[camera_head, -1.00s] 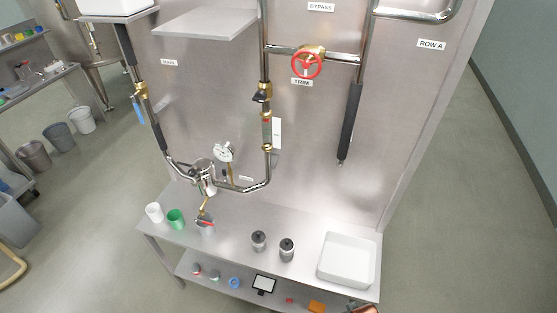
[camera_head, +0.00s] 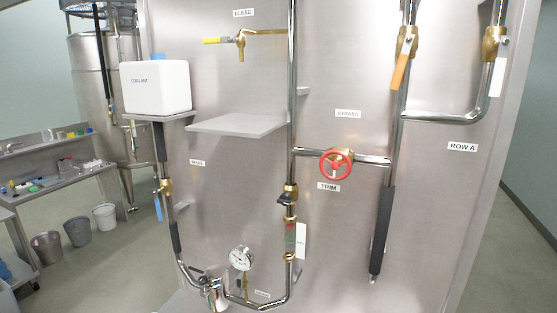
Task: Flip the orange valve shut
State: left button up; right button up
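The orange valve is a brass ball valve (camera_head: 406,42) with a flat orange lever (camera_head: 400,72), at the upper right on a vertical steel pipe. The lever hangs down from the valve body, slanting slightly to the left, roughly along the pipe. Neither of my grippers shows in the head view.
Near it are a white-handled valve (camera_head: 495,45) to the right, a red handwheel (camera_head: 336,164) on the cross pipe below, and a yellow-handled bleed tap (camera_head: 236,41) to the left. A shelf (camera_head: 238,124) and a white coolant box (camera_head: 156,88) project from the panel at left.

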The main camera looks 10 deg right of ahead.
aim_at(396, 81)
jog(key=z, duration=1.5)
jog(key=i, duration=0.2)
jog(key=u, duration=0.45)
